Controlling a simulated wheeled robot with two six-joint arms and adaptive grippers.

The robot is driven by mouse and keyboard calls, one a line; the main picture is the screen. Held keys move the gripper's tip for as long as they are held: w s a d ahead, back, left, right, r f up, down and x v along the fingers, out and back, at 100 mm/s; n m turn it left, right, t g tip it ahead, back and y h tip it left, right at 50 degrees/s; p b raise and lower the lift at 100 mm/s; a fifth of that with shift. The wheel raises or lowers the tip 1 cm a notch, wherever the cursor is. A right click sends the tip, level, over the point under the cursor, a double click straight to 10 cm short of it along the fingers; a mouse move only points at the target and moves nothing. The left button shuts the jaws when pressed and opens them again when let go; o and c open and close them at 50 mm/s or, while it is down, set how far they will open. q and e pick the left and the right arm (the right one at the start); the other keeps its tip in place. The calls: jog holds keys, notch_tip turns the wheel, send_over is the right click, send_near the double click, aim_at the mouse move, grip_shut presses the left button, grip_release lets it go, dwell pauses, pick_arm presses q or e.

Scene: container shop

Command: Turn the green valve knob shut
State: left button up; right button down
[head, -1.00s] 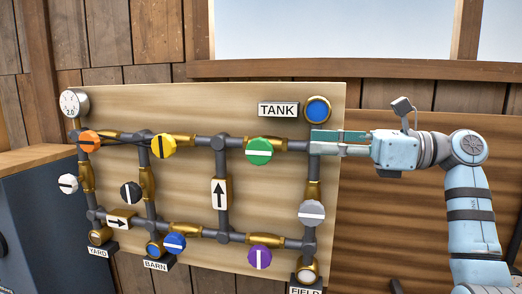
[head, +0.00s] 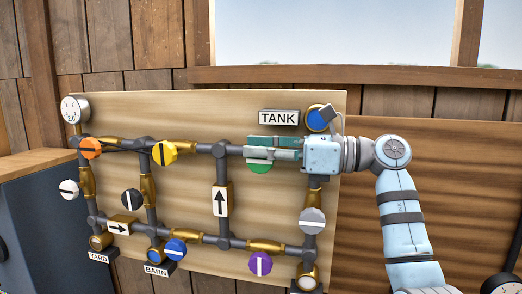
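The green valve knob (head: 259,168) sits on the top pipe of the panel, below and left of the TANK sign. Only its lower green edge shows clearly in the head view; its white bar is hidden. My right gripper (head: 254,149) reaches in from the right, with its fingers pointing left across the upper part of the knob. I cannot tell whether the fingers touch the knob or how far apart they are. My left gripper is not in view.
The wooden panel (head: 115,232) carries other knobs close by: yellow (head: 164,153), orange (head: 91,148), grey (head: 312,221), purple (head: 260,264) and blue (head: 175,250). A round gauge (head: 75,109) is at the upper left. The TANK sign (head: 279,117) is just above my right gripper.

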jog(key=shift+f, duration=0.15)
jog(key=y+b, duration=0.3)
jog(key=t+y+b, duration=0.1)
jog(key=y+b, duration=0.1)
jog(key=shift+s+d+f, duration=0.1)
jog(key=shift+d+f, duration=0.25)
jog(key=shift+f, duration=0.05)
jog(key=shift+r+y, duration=0.15)
jog(key=shift+y, duration=0.15)
jog(key=shift+d+r, duration=0.1)
jog(key=shift+r, duration=0.15)
jog(key=c, duration=1.8)
grip_release()
jog(key=shift+c, duration=0.2)
jog(key=v, duration=1.2)
jog(key=shift+f, duration=0.1)
